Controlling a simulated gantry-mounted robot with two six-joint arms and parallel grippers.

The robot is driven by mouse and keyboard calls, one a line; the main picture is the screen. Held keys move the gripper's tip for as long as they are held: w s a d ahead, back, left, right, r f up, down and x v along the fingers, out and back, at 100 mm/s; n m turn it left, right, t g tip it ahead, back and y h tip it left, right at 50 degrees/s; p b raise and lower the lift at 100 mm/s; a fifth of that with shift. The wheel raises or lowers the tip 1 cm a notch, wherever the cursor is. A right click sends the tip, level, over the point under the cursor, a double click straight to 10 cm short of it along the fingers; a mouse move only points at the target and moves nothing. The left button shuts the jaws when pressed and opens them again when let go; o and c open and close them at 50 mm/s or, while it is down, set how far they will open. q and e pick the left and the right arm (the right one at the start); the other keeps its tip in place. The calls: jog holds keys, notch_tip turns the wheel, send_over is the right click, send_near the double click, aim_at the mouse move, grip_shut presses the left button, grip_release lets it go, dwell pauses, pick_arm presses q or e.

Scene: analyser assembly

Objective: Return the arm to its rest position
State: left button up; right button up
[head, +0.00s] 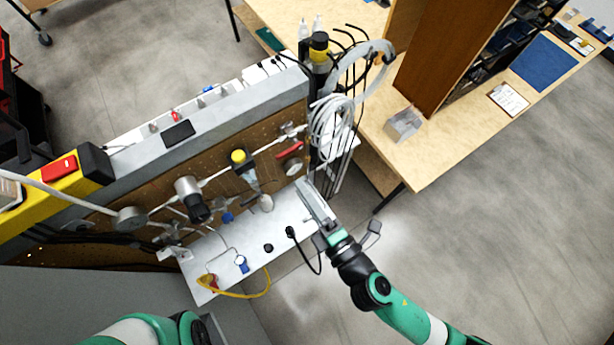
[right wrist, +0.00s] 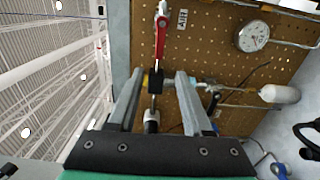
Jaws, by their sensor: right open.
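My right gripper (head: 308,186) is open at the right end of the analyser panel, above the white shelf (head: 282,220). In the right wrist view its two fingers (right wrist: 158,76) point at the perforated panel (right wrist: 210,50). A valve with a red handle (right wrist: 161,36) lies ahead of them, and fittings show in the gap between the fingers. I see nothing clearly gripped; whether the fingers touch the fittings cannot be told. The red handle also shows in the head view (head: 289,150). Part of my left arm shows at the lower left; its gripper is out of view.
Coiled white tubing (head: 332,117) hangs at the panel's right end. A wooden bench (head: 440,150) stands at the upper right. The floor at the lower right is clear.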

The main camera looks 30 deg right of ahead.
jog(key=shift+s, duration=0.45)
jog(key=shift+d, duration=0.1)
